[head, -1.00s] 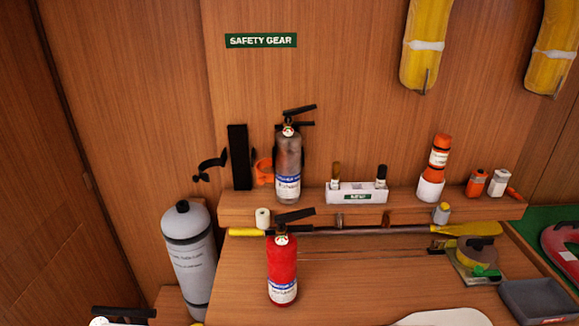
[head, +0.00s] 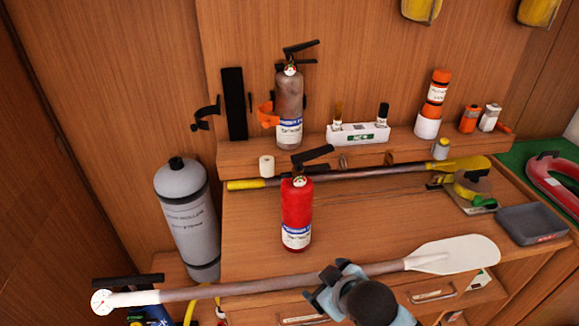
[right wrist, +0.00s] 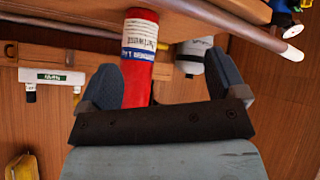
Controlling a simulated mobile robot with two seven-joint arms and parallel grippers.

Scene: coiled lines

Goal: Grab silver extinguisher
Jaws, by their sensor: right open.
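The silver extinguisher (head: 289,92) stands upright on the raised wooden shelf at the back, with a black handle on top and a blue-and-white label. An orange clip (head: 267,113) is at its left side. A red extinguisher (head: 296,205) stands in front of it on the lower top. My right gripper (head: 331,284) is open and empty at the bottom of the head view, nearer than both extinguishers. The right wrist view (right wrist: 165,82) shows its two fingers apart, with the red extinguisher (right wrist: 140,50) beyond them. The silver extinguisher is not recognisable there. My left gripper is not in view.
A white-bladed paddle (head: 452,255) lies along the front, by my right gripper. A yellow paddle (head: 460,164) lies behind the red extinguisher. A grey tank (head: 187,215) stands at left. A white holder (head: 357,133) is right of the silver extinguisher.

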